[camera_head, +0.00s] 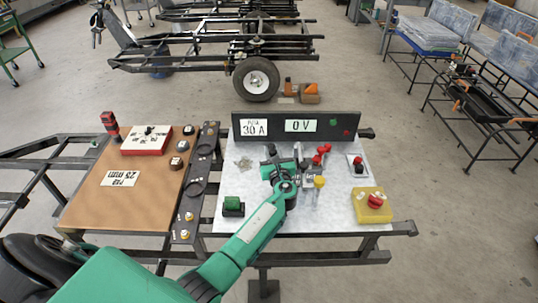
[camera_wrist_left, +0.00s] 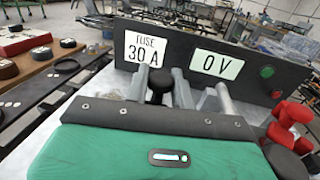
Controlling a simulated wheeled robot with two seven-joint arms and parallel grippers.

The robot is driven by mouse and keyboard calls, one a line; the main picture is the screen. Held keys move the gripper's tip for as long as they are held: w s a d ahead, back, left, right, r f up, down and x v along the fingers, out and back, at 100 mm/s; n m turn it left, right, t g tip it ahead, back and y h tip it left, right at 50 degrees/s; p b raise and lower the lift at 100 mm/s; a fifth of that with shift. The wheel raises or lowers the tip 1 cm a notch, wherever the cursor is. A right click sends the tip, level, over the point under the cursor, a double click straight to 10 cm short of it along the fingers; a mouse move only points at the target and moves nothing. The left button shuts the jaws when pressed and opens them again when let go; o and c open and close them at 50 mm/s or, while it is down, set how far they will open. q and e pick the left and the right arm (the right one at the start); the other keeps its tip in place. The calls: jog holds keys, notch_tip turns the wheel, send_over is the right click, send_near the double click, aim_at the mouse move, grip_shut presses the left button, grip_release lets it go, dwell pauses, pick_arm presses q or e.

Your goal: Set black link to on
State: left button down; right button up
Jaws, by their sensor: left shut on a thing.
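The black link shows as a dark rounded knob (camera_wrist_left: 160,82) between grey uprights in the left wrist view. In the head view a dark tip (camera_head: 271,149) shows just beyond my left gripper (camera_head: 271,162). My left gripper reaches over the light panel (camera_head: 235,190) and is shut on the black link. In the wrist view the gripper's green and black body hides the link's lower part, so its exact position is unclear. A red link (camera_head: 321,154) stands to the right, apart from the gripper. My right gripper is not in view.
A black board (camera_head: 350,117) behind shows "FUSE 30 A" and "0 V". A brown board (camera_head: 85,203) lies left.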

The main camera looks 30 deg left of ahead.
aim_at(274, 151)
pick_arm(q)
jog(key=shift+w+d+n+g+y, duration=0.15)
jog(key=shift+n+g+y, duration=0.25)
jog(key=shift+y, duration=0.1)
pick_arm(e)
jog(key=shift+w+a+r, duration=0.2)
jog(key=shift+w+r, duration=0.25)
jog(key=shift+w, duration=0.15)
pick_arm(q)
jog(key=c, duration=1.2)
grip_release()
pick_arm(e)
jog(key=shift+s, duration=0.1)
pick_arm(q)
jog(key=shift+r, duration=0.25)
notch_tip(274, 151, up, 20)
jog(key=p, duration=0.2)
jog(key=shift+f, duration=0.2)
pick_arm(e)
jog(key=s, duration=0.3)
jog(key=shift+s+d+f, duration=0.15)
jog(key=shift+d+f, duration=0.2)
